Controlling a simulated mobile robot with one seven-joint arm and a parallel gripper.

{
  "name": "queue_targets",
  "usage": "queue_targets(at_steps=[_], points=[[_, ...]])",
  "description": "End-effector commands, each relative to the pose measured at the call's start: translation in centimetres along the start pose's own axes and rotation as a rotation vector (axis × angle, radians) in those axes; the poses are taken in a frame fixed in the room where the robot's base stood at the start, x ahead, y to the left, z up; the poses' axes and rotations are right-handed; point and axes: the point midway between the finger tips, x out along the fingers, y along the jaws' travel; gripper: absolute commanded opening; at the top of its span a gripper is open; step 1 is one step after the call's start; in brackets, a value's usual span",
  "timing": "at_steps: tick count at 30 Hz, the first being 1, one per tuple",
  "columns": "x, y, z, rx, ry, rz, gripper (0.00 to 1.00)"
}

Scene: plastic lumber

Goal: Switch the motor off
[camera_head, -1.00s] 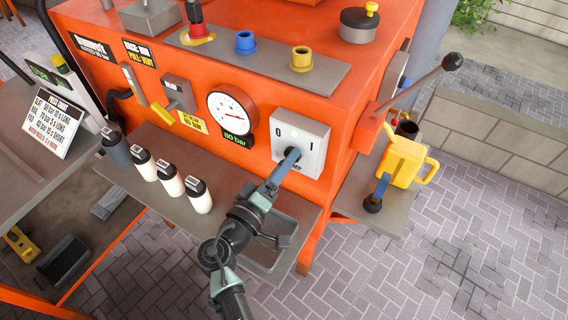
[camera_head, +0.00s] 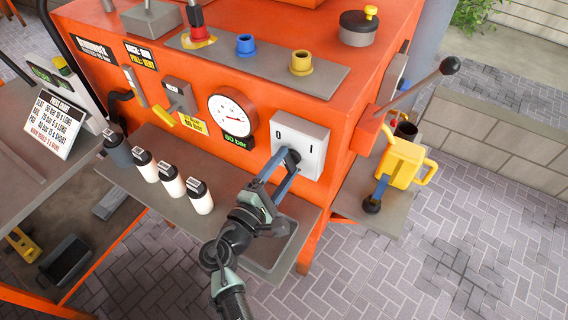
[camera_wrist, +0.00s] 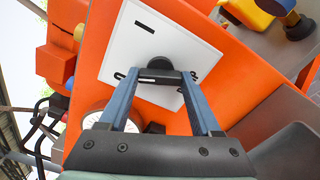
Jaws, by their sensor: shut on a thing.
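The motor switch is a white box (camera_head: 312,143) on the orange machine's front, marked 0 on the left and I on the right. Its dark knob (camera_head: 291,156) is partly hidden by my fingers. My gripper (camera_head: 287,161) is shut on this knob, with one blue finger on each side. In the wrist view the knob (camera_wrist: 160,67) lies between the fingertips, in front of the white plate (camera_wrist: 130,50). A black mark shows on the plate, and other lettering is partly covered by the fingers. I cannot tell which mark the knob points at.
A pressure gauge (camera_head: 231,113) and a yellow-ended lever (camera_head: 193,123) are left of the switch. Several white bottles (camera_head: 171,180) stand on the shelf below. A black-knobbed lever (camera_head: 417,91) sticks out at right, above a yellow watering can (camera_head: 402,163).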

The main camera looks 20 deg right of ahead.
Motion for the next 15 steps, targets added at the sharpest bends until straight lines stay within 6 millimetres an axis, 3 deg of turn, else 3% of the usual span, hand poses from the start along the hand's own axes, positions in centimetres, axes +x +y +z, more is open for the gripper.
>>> queue_targets(at_steps=[15], points=[[-0.06, -0.09, -0.06, -0.21, 0.002, -0.001, 0.09]])
